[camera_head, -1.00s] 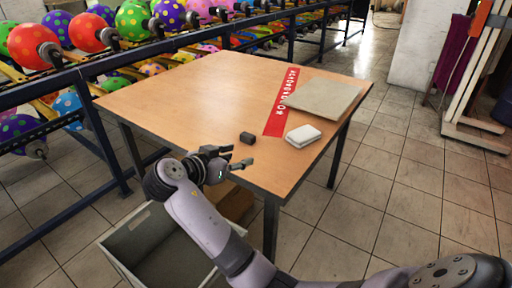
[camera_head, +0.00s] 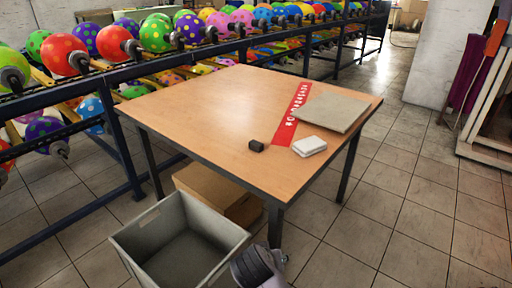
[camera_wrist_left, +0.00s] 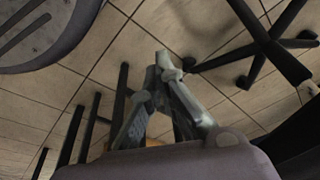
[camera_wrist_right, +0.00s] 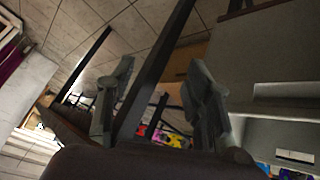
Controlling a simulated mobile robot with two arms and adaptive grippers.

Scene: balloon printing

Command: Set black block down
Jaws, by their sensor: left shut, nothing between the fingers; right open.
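The small black block (camera_head: 256,146) rests on the wooden table (camera_head: 205,105) near its front edge, left of the white block (camera_head: 310,146). No gripper touches it. My right arm shows at the bottom of the head view, below the table's front corner, with its gripper mostly out of sight there. In the right wrist view my right gripper (camera_wrist_right: 158,95) is open and empty, low beside the table's frame. My left gripper (camera_wrist_left: 168,68) is shut and empty in the left wrist view, over the floor. It is not in the head view.
A red printed strip (camera_head: 289,115) and a grey board (camera_head: 330,111) lie on the table's right side. A grey crate (camera_head: 231,232) stands on the floor in front, with a cardboard box (camera_head: 207,190) under the table. Racks of balloons (camera_head: 158,36) line the back left.

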